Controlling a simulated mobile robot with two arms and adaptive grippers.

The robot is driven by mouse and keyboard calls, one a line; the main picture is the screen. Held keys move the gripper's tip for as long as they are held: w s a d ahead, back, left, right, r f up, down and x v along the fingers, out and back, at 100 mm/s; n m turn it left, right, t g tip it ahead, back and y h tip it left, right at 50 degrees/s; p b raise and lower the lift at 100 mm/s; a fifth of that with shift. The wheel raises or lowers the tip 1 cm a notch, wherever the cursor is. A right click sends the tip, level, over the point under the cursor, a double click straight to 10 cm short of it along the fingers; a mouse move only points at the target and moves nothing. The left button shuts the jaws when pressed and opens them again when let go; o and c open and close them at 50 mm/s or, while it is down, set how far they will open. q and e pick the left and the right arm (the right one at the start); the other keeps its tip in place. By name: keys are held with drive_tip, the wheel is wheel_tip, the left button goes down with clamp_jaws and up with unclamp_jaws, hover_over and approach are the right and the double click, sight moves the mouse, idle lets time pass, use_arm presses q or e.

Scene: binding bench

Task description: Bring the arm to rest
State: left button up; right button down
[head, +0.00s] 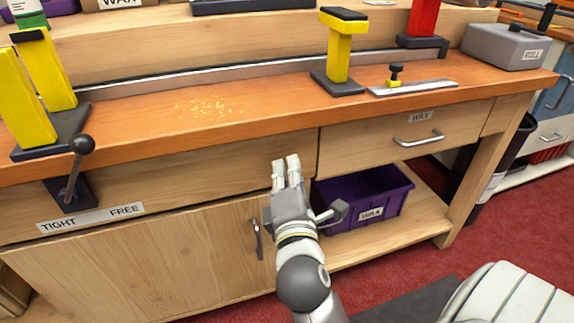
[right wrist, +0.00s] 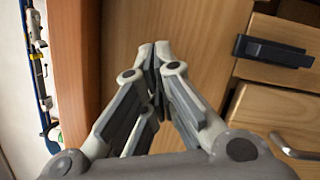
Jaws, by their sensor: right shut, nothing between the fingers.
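My right gripper (head: 285,172) is in front of the bench, just below the bench top's front edge and over the cupboard front in the head view. Its fingers point toward the bench. In the right wrist view the fingertips (right wrist: 155,50) meet, and nothing is between them. I cannot tell whether they touch the wood behind them. My left gripper and left arm do not show.
The wooden bench (head: 260,106) carries yellow clamps (head: 340,55), a metal rule (head: 415,88) and a grey box (head: 505,46). A lever (head: 75,165) sticks out at left. A purple bin (head: 365,196) stands on the lower shelf. Red floor (head: 515,225) is open at right.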

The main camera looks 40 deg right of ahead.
drive_tip(key=shift+r, duration=0.55)
